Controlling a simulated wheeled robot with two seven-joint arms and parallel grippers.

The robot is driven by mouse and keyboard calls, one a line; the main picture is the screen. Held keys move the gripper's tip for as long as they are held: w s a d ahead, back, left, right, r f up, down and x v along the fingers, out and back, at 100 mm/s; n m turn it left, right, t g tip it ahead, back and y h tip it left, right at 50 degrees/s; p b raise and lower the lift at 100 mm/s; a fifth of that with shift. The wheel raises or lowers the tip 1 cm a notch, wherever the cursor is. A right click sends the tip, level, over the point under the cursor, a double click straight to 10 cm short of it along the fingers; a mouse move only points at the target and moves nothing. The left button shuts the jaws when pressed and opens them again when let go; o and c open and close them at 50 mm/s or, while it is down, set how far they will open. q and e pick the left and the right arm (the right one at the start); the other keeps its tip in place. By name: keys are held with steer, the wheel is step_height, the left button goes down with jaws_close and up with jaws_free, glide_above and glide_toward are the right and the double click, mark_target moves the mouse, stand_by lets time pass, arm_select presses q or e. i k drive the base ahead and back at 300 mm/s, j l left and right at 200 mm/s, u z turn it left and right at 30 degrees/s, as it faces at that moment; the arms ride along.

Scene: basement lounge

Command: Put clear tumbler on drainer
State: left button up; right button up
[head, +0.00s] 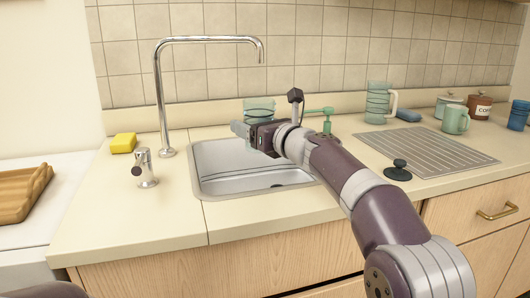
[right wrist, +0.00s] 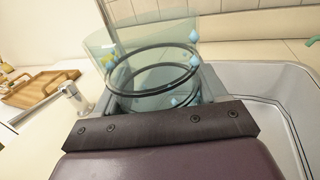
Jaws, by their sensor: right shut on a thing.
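The clear tumbler (head: 259,105) is pale green and see-through, with dark rings and blue drop marks. My right gripper (head: 247,132) is shut on it and holds it over the back of the sink in the head view. In the right wrist view the tumbler (right wrist: 155,80) stands between the fingers, its lower part hidden by the gripper body. The drainer (head: 428,150) is a flat, ridged grey board on the counter right of the sink, apart from the tumbler. Its ridged surface is mostly bare. My left gripper is not in view.
The steel sink (head: 225,184) has a tall tap (head: 160,95) behind its left side. A dark knobbed stopper (head: 398,171) is at the drainer's front left. A clear jug (head: 378,103), a green mug (head: 455,120) and canisters stand behind the drainer. A yellow sponge (head: 123,143) is left.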

mark_target(427, 150)
steer(key=k+l, duration=0.8)
steer(key=l, duration=0.1)
